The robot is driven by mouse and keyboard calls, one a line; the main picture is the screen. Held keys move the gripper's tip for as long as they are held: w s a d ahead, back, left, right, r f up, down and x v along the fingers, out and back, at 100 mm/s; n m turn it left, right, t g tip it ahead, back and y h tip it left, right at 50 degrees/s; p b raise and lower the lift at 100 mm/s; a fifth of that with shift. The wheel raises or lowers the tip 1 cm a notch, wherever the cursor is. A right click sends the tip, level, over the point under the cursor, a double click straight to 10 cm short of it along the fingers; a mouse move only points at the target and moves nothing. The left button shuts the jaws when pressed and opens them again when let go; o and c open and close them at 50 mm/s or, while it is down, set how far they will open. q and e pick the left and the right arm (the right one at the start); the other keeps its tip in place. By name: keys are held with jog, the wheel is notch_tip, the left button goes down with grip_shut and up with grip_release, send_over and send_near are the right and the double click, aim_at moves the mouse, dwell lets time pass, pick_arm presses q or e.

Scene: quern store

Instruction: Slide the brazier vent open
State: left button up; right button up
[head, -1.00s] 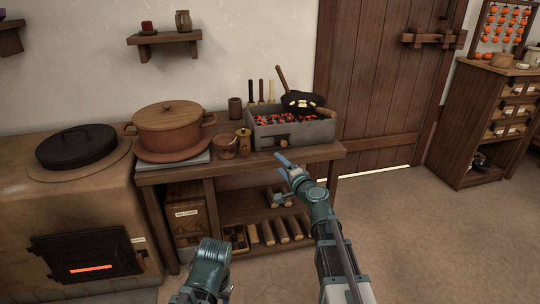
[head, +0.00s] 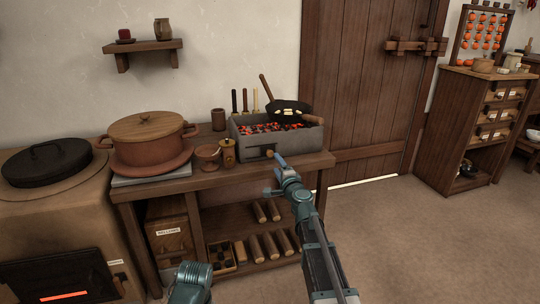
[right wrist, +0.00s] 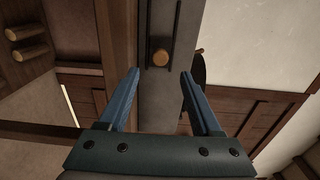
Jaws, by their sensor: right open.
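The brazier (head: 240,149) is a grey box of glowing coals on the wooden bench. On its front is a dark vent plate (head: 258,153) with a small round knob (head: 270,154). In the right wrist view the tan knob (right wrist: 160,57) stands at one end of a dark slot on the grey brazier wall (right wrist: 157,105). My right gripper (head: 274,176) is open in front of the brazier. Its blue fingers (right wrist: 160,73) lie either side of the knob's line, with nothing between them. Whether the vent is open is hard to tell. My left gripper's fingers are out of view.
Logs (head: 270,246) lie on the shelf below. The floor to the right is clear.

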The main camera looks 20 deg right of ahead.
aim_at(271, 155)
jog(key=w, duration=0.9)
jog(key=shift+w+a, duration=0.15)
jog(key=shift+w, duration=0.05)
grip_shut()
